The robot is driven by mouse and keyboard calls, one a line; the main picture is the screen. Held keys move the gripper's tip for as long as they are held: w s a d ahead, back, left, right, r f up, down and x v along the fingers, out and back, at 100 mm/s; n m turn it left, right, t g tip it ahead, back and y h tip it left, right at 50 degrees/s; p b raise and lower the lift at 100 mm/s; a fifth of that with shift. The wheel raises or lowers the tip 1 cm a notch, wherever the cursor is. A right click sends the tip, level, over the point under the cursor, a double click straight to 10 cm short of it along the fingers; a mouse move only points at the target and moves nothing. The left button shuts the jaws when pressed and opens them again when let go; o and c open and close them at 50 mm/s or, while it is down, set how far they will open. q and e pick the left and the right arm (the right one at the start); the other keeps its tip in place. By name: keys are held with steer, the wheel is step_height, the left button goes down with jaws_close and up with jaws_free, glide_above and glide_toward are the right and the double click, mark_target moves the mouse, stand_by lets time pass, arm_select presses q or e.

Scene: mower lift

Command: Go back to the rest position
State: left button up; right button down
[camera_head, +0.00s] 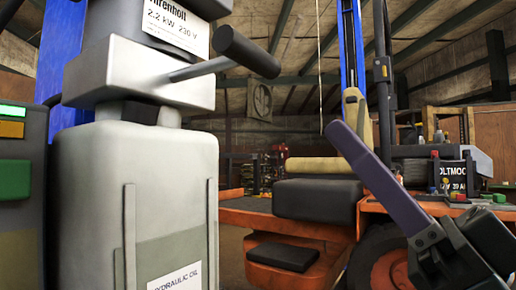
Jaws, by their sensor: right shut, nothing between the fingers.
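My right gripper (341,133) comes in from the lower right, its long dark purple-grey finger side slanting up and to the left. It is shut and empty. My left gripper is not in view.
A grey hydraulic unit (95,190) with a black-gripped lever (245,52) fills the left. A control box (18,190) with green and orange parts stands at the left edge. Blue lift posts (352,50), the orange mower (285,222) and a black battery (453,176) are behind.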

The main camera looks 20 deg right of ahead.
steer(key=shift+w+h, duration=0.1)
steer(key=shift+h, duration=0.2)
steer(key=w+f+m+g+h+p, duration=0.1)
steer(key=w+f+m+g+h, duration=0.15)
steer(key=f+h, duration=0.5)
steer(key=w+f+m+g+h+p, duration=0.15)
steer(key=f+m+g+h, duration=0.25)
steer(key=f+h, duration=0.4)
steer(key=s+d+f+g+h+p, duration=0.1)
steer(key=s+f+g, duration=0.5)
steer(key=s, duration=0.4)
steer(key=s+d+f+g+p, duration=0.1)
steer(key=s+f+g, duration=0.5)
steer(key=s, duration=0.3)
step_height(320, 180, up, 36)
steer(key=p, duration=3.6)
steer(key=shift+a+r+n, duration=0.15)
steer(key=shift+r+n, duration=0.1)
steer(key=shift+n, duration=0.2)
